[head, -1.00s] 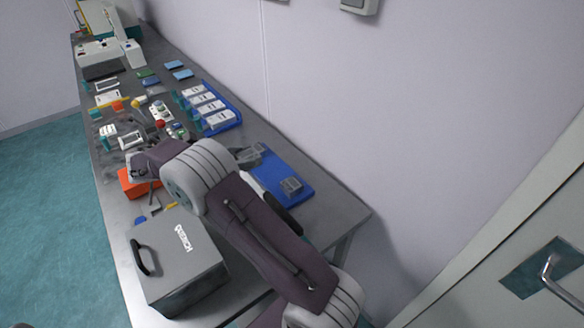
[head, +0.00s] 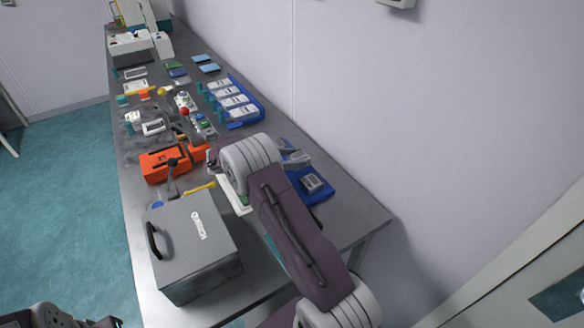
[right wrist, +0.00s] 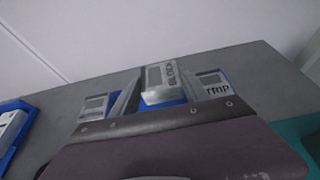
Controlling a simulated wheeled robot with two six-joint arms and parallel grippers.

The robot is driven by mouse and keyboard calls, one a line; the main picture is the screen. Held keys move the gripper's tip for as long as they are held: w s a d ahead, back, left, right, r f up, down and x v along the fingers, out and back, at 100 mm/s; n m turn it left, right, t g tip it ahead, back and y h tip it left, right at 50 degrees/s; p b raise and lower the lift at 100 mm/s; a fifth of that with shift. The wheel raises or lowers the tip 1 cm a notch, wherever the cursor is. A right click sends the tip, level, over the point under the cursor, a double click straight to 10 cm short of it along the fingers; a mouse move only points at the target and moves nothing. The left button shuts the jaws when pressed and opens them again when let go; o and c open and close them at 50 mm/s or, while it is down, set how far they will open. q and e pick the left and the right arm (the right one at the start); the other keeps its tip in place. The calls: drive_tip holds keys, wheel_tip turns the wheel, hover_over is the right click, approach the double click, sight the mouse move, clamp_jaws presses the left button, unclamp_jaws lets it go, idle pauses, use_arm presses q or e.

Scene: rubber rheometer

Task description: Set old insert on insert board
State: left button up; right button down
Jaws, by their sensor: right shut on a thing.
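The blue insert board (head: 322,194) lies at the near right of the bench, by the wall. A grey insert (head: 311,183) sits on its near part. My right gripper (right wrist: 160,94) is over the board and shut on a grey insert (right wrist: 163,82) with a label that seems to read BLOCK. In the right wrist view, one insert (right wrist: 93,106) is left of the held one and another marked TRIP (right wrist: 211,88) is right of it. Whether the held insert touches the board is unclear. My arm hides part of the board in the head view.
A grey case (head: 193,245) with a black handle stands at the near end of the bench. Left of my right arm are an orange box (head: 167,164) and a yellow tool (head: 198,188). A blue rack of white items (head: 237,105) stands farther back along the wall.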

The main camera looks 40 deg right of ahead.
wheel_tip(320, 180, down, 4)
drive_tip(key=shift+r, duration=0.2)
drive_tip(key=shift+f, duration=0.2)
drive_tip(key=shift+f, duration=0.1)
drive_tip(key=c, duration=0.8)
unclamp_jaws()
drive_tip(key=shift+c, duration=0.2)
drive_tip(key=shift+r, duration=0.2)
drive_tip(key=v, duration=1.2)
drive_tip(key=shift+a, duration=0.1)
